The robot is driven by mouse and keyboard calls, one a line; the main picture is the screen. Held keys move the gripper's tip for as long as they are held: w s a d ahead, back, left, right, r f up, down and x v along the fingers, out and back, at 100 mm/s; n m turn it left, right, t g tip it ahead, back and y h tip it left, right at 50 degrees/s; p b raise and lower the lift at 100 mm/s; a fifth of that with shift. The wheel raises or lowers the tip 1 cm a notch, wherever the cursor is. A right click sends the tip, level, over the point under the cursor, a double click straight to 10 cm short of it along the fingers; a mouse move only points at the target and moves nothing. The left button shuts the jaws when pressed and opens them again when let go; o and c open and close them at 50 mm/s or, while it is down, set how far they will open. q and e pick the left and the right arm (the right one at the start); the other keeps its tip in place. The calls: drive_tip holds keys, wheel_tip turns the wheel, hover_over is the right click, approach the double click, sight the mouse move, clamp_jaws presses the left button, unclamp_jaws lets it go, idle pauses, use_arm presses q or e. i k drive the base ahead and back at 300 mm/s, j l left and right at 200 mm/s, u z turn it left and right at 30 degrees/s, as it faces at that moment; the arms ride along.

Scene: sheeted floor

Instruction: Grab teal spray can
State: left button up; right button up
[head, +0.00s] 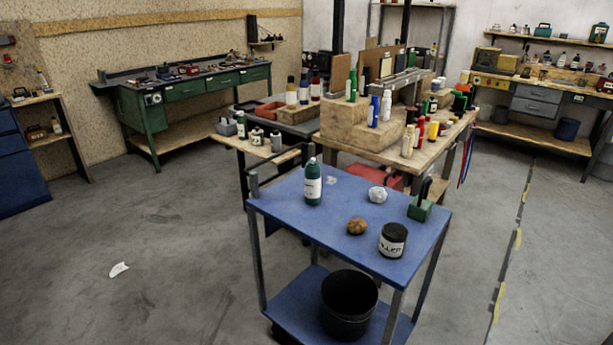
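A dark teal can or bottle (313,188) with a white label stands upright on the blue top of a cart (285,205), near its far left side. It is the thing that best matches the teal spray can. Nothing touches it, and its whole front shows. Neither of my grippers is in the head view.
The cart top also holds a crumpled white ball (377,194), a brown lump (357,225), a dark labelled jar (392,240) and a green block-like tool (420,208). A black bucket (348,305) stands on the lower shelf. A cluttered wooden bench (345,140) stands behind. Floor at left is mostly clear.

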sight(312, 170)
drive_tip(key=i+j+z, duration=0.1)
drive_tip(key=i+j, duration=0.55)
drive_tip(key=j, duration=0.2)
drive_tip(key=l+z, duration=0.05)
